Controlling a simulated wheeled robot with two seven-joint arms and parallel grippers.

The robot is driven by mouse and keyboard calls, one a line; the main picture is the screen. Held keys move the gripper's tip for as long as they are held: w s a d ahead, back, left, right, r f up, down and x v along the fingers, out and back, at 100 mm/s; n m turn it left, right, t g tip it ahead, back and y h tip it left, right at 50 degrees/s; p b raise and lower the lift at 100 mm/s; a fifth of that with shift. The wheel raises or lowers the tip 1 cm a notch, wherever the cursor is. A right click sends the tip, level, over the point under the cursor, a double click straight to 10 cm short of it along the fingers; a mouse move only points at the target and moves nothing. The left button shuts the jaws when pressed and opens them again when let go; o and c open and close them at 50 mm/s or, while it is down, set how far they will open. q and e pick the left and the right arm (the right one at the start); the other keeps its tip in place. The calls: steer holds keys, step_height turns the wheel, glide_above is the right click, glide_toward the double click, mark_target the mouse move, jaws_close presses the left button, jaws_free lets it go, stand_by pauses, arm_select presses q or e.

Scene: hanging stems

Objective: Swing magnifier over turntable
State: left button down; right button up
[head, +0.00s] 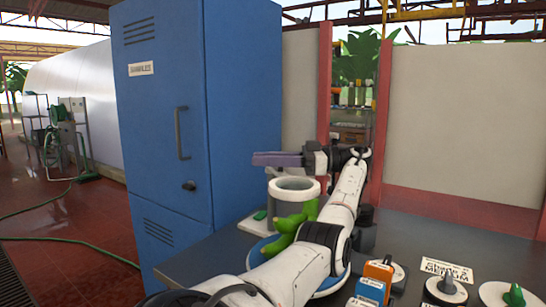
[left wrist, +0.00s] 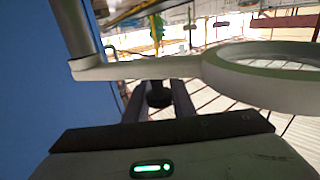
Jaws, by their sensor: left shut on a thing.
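A pale arm (left wrist: 140,69) with a thick ring (left wrist: 268,72), taken as the magnifier, crosses the left wrist view, joined to a grey post (left wrist: 76,25) at left. My left gripper (left wrist: 160,97) is shut on a dark knob (left wrist: 159,94) below that arm. In the head view my left gripper (head: 290,160) is beyond a thick white ring (head: 294,184), likely the magnifier. The ring appears above lumpy green shapes (head: 287,226) and a blue-edged round plate (head: 252,254), likely the turntable. My left arm hides much of the plate. My right gripper is out of view.
A grey worktop (head: 400,235) holds blue and orange blocks (head: 377,279), a sign (head: 447,271) and round white bases at right, one carrying a green piece (head: 514,296). A tall blue cabinet (head: 190,120) stands close at left. A pale wall (head: 455,125) is behind.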

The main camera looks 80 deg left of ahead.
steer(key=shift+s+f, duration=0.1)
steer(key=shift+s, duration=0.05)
arm_select(q)
steer(key=c, duration=1.5)
jaws_free()
